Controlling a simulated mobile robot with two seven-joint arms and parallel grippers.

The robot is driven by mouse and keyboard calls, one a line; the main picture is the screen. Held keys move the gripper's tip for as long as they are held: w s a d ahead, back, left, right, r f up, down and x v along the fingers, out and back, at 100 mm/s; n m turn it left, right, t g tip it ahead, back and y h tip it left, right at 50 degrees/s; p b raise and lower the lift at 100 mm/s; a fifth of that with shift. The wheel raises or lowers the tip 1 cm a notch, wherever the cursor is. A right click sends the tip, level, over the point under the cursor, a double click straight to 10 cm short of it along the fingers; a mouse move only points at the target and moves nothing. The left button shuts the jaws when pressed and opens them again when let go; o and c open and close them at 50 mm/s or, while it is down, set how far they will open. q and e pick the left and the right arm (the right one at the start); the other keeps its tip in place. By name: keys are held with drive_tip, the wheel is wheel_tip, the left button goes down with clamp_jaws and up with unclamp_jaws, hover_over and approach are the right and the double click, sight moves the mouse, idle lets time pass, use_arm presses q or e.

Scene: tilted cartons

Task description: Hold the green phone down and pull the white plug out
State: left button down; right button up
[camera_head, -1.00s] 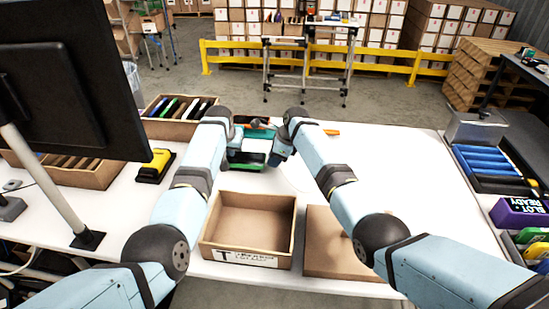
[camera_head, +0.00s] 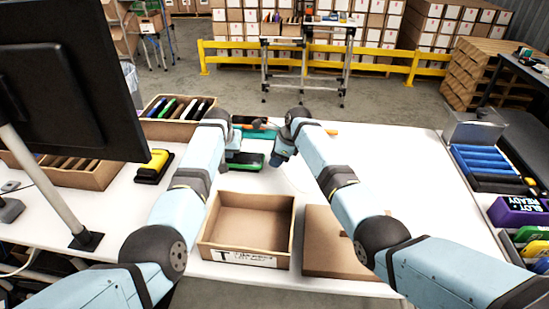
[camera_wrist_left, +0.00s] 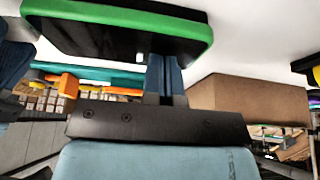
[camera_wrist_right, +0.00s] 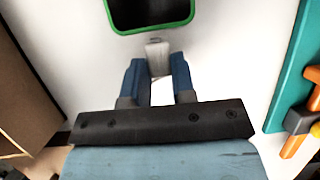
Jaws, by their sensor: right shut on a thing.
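The green phone (camera_head: 246,160), dark-faced with a green rim, lies on the white table between my two grippers. In the left wrist view the phone (camera_wrist_left: 120,28) is large and close. My left gripper (camera_wrist_left: 164,62) has its fingers together, with the tips at the phone's edge; whether they press on it is hard to see. My right gripper (camera_wrist_right: 158,68) is shut on the white plug (camera_wrist_right: 157,48), held between its fingertips. The plug's far end is close to the green-rimmed phone (camera_wrist_right: 150,14); whether it still sits in the phone is unclear.
An open carton (camera_head: 247,258) and a flat brown carton (camera_head: 325,262) stand at the table's front. Teal and orange items (camera_wrist_right: 300,100) lie near the grippers. A monitor (camera_head: 70,80) blocks the left side.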

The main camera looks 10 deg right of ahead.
use_arm(q)
drive_tip(key=shift+s+f, duration=0.15)
drive_tip(key=shift+f, duration=0.15)
use_arm(e)
drive_tip(key=shift+s+d, duration=0.2)
drive_tip(key=shift+d, duration=0.45)
drive_tip(key=shift+s+d, duration=0.15)
drive_tip(key=shift+d, duration=0.5)
drive_tip(key=shift+s+d, duration=0.15)
drive_tip(key=shift+d, duration=0.5)
drive_tip(key=shift+r, duration=0.1)
